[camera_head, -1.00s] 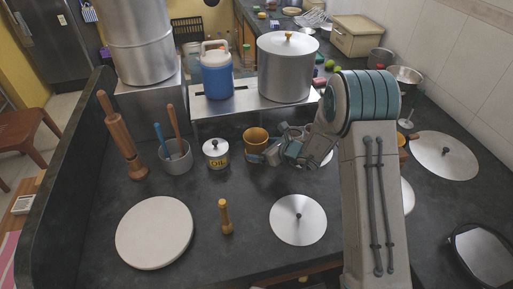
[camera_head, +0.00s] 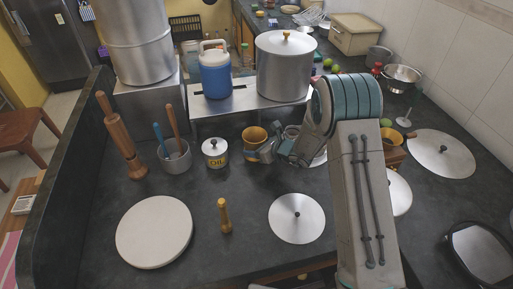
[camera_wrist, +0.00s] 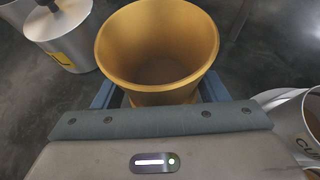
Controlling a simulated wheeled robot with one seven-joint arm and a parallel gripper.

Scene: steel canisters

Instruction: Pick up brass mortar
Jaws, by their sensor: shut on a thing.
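The brass mortar (camera_head: 255,135) is a golden, flared cup standing upright among the canisters near the centre of the head view. It shows large at the top middle of the wrist view (camera_wrist: 157,45), with its open mouth towards the camera and its inside empty. My gripper (camera_head: 258,150) comes to it from the right. Its blue-grey fingers lie on either side of the mortar's lower body and are shut on it. The fingertips and the mortar's base are mostly hidden, so I cannot tell whether it touches the counter.
A lidded oil canister (camera_head: 214,152) stands close left of the mortar. A metal cup (camera_wrist: 300,125) is close on the right. A metal shelf (camera_head: 235,107) with a blue jug (camera_head: 215,72) and a large pot (camera_head: 285,68) is behind.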

